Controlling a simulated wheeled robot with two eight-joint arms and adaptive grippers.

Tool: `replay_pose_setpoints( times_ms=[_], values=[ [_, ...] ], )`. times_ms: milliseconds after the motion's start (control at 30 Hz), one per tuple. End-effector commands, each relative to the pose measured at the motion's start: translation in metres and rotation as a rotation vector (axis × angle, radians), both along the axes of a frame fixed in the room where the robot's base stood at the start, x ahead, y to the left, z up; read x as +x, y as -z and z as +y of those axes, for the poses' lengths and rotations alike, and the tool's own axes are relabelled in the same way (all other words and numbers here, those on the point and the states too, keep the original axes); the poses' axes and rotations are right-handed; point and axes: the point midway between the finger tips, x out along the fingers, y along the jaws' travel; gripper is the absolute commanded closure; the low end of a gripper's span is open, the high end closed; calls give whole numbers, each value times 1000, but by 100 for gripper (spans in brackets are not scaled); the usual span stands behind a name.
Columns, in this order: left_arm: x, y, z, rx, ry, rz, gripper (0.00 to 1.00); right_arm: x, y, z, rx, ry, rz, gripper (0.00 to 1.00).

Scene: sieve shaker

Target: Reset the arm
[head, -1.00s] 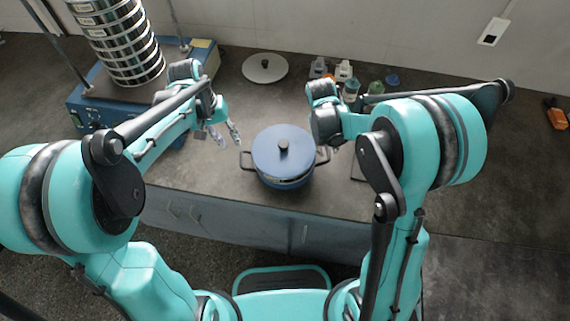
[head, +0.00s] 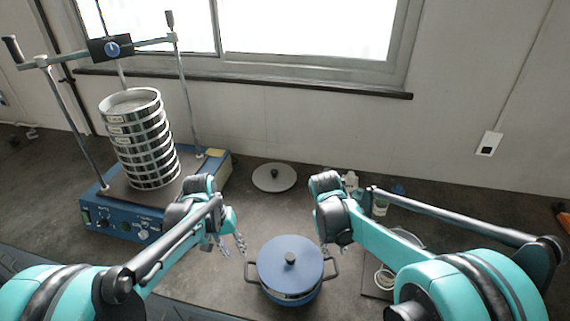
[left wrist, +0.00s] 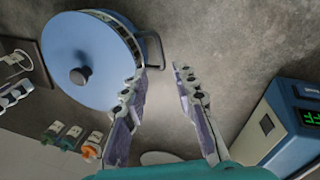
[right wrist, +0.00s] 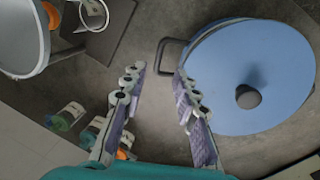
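The sieve shaker has a blue base (head: 122,222) at the left of the bench. A tall stack of metal sieves (head: 140,140) stands on it. My left gripper (head: 231,243) is open and empty, just left of the blue pot (head: 291,270). In the left wrist view its fingers (left wrist: 158,92) are spread with bench between them, near a pot handle. My right gripper (right wrist: 160,90) is open and empty, just right of the pot, near its other handle. In the head view its fingers are mostly hidden behind the arm. The pot's lid (head: 290,258) is on.
A round grey plate with a knob (head: 274,177) lies behind the pot. Small bottles (head: 380,205) stand behind my right arm. Bare bench lies between pot and round plate.

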Motion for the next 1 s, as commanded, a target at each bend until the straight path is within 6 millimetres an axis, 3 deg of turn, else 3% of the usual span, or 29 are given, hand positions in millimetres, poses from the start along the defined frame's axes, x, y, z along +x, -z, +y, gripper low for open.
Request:
replay_pose_setpoints(
  times_ms=[133, 267, 400, 600, 800, 1000],
  values=[
    [-5, -6, 1, 5, -2, -15, 72, -4, -5, -1, 6, -2, -14, 71],
    [-22, -24, 6, 24, -11, -78, 72, -22, -25, -6, 35, -8, -74, 71],
    [-53, -50, 16, 62, -22, -192, 72, -53, -50, -12, 81, -19, -185, 71],
    [-100, -70, 30, 119, -33, -365, 72, -100, -71, -18, 140, -29, -358, 71],
    [-138, -72, 42, 170, -33, -520, 72, -137, -73, -20, 180, -31, -515, 71],
    [-154, -69, 48, 197, -31, -603, 72, -154, -70, -21, 198, -29, -603, 71]
  ],
)
